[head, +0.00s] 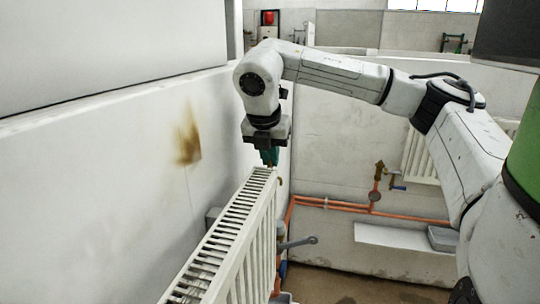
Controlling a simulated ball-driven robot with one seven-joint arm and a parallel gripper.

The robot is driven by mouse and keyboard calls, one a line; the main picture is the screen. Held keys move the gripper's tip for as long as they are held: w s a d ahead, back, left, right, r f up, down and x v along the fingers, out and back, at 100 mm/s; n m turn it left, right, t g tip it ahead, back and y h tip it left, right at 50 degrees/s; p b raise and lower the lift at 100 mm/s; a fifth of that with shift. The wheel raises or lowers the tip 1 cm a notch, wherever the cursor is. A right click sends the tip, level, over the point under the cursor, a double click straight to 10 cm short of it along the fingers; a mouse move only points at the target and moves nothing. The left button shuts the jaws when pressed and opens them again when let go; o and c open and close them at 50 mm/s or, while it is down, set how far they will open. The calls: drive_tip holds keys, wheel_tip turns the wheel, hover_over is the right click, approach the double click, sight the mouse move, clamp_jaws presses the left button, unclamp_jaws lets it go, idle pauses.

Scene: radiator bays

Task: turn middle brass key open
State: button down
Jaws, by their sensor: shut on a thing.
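My gripper (270,157) points down at the far top end of the near white radiator (232,243). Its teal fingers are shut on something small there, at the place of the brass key. A tiny brass-coloured bit (279,181) shows just below and right of the fingers. The rest of the key is hidden behind the fingers and the radiator end, so I cannot tell its angle.
A grey lever handle (299,242) sticks out right of the radiator. Copper pipes (331,204) run along the back wall to a brass valve (378,175). Another white radiator (420,155) stands behind my arm. A brown stain (188,137) marks the left wall.

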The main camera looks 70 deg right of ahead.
drive_tip(key=shift+f+n+b, duration=0.1)
drive_tip(key=shift+n+b, duration=0.2)
drive_tip(key=shift+b, duration=0.15)
drive_tip(key=shift+f+n+t+b, duration=0.15)
drive_tip(key=shift+n+t+b, duration=0.25)
drive_tip(key=shift+n+b, duration=0.65)
drive_tip(key=n+t+b, duration=0.1)
drive_tip(key=n+b, duration=0.1)
drive_tip(key=shift+s+y+b, duration=0.15)
drive_tip(key=shift+y+b, duration=0.15)
drive_tip(key=n+t+b, duration=0.1)
drive_tip(key=n, duration=0.2)
drive_tip(key=shift+d+n+y+b, duration=0.1)
drive_tip(key=shift+n+y+b, duration=0.2)
drive_tip(key=shift+n+y, duration=0.1)
drive_tip(key=shift+s+r+n+t+y+b, duration=0.15)
drive_tip(key=shift+n+t+y+b, duration=0.35)
drive_tip(key=shift+n, duration=1.15)
drive_tip(key=c, duration=1.3)
unclamp_jaws()
drive_tip(key=shift+d, duration=0.1)
drive_tip(key=shift+c, duration=0.2)
drive_tip(key=shift+o, duration=0.4)
